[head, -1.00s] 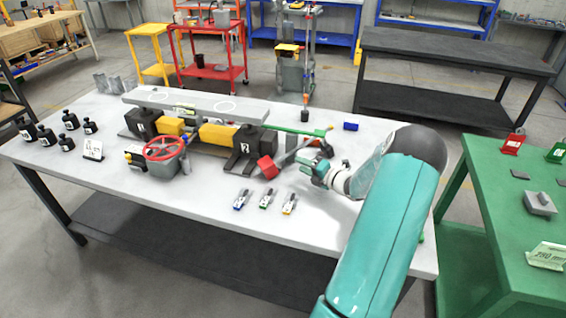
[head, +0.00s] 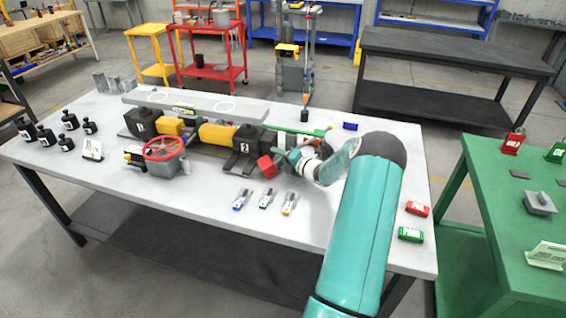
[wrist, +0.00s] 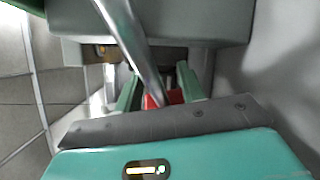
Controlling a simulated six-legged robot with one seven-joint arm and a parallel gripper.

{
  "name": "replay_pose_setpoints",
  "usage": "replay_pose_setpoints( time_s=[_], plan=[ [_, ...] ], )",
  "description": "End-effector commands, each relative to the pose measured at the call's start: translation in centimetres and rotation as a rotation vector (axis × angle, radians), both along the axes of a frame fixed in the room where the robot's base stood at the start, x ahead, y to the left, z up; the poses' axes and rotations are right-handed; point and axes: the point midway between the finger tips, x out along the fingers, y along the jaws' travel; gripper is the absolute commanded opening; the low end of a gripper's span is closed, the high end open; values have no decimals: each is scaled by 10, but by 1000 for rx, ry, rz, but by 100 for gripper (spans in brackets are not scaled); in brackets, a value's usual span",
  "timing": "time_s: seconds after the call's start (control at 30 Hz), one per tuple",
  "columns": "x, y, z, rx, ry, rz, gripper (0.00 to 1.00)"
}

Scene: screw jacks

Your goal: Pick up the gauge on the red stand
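On the green table at the right of the head view stands a small red stand (head: 513,143) with a white face; I cannot make out a gauge on it. A red piece with a white label (head: 417,209) lies on the white bench near its right edge. My gripper (head: 283,157) is over the white bench, beside a red block (head: 266,166) at the end of a grey bar, far from the red stand. In the wrist view the two green fingers (wrist: 158,86) stand apart with red showing between them and a metal rod crossing above. Whether they grip it is unclear.
A green piece (head: 411,234) lies near the labelled red one. Three small clips (head: 264,200) lie at the bench front. A red handwheel (head: 164,149) and black-and-yellow jacks (head: 219,134) stand behind. A green stand (head: 556,152) is on the green table (head: 490,190).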

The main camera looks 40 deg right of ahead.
Motion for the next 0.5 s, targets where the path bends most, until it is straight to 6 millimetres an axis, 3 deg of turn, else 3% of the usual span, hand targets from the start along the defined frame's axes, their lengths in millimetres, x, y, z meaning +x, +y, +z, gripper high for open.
replay_pose_setpoints(
  time_s=[0.07, 0.27, 0.5],
  plan=[
    [0, 0, 0, 0, 0, 0, 39],
    [-1, 0, 0, -1, 0, 0, 2],
    [-1, 0, 0, -1, 0, 0, 0]
  ],
)
